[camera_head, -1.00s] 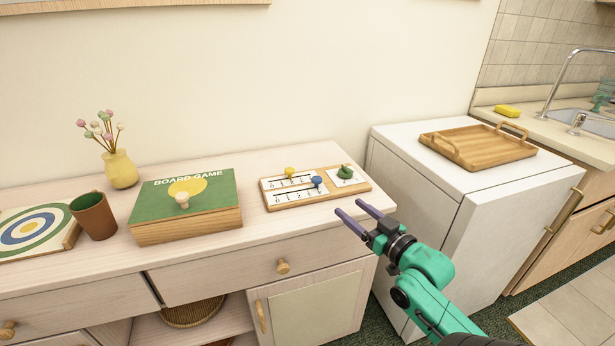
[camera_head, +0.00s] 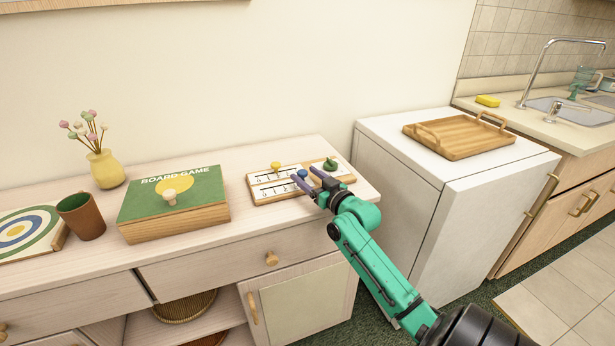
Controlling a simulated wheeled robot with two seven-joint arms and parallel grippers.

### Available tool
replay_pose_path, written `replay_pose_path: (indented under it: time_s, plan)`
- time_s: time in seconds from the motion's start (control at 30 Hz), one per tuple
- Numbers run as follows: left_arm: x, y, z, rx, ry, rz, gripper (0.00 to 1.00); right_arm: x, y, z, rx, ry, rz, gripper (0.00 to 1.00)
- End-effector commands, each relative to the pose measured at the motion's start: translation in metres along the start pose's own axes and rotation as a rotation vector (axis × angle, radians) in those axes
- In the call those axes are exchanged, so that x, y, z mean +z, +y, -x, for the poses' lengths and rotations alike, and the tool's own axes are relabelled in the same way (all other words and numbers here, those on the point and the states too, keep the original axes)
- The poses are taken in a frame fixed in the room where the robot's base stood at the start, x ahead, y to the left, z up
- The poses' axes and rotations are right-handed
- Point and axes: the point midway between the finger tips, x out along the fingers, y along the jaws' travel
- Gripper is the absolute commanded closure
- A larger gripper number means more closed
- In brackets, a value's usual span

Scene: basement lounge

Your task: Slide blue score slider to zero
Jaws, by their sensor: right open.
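The score board (camera_head: 262,189) is a wooden tray with white numbered tracks on the sideboard top. The blue score slider (camera_head: 302,173) sits toward the right end of the front track. A yellow slider (camera_head: 276,166) stands on the back track, and a green knob (camera_head: 330,163) is at the board's right end. My right gripper (camera_head: 304,178) is open over the right part of the board, its fingertips close to the blue slider. I cannot tell whether they touch it. The fingers hide part of the front track. My left gripper is not in view.
A green board game box (camera_head: 180,217), a brown cup (camera_head: 82,217), a yellow vase (camera_head: 106,169) and a target board (camera_head: 25,232) stand left of the score board. A white cabinet (camera_head: 400,185) with a wooden tray (camera_head: 458,140) is on the right.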

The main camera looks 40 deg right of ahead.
Motion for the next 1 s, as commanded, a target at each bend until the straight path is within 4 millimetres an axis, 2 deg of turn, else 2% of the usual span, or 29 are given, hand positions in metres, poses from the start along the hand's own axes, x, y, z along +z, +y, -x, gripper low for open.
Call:
replay_pose_path:
  time_s: [0.07, 0.1, 0.27, 1.0]
  plan:
    - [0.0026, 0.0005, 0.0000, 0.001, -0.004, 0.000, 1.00, -0.0001, 0.0000, 0.0002, 0.000, 0.000, 0.000, 0.31]
    - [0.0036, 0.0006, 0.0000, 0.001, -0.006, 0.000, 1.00, -0.0001, 0.0000, 0.0003, 0.000, 0.001, 0.000, 0.39]
    - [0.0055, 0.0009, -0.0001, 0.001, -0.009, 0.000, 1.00, -0.0002, 0.0001, 0.0005, 0.000, 0.001, 0.000, 1.00]
    - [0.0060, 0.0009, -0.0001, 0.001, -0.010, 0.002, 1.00, -0.0004, 0.0002, 0.0007, 0.000, 0.002, -0.001, 1.00]
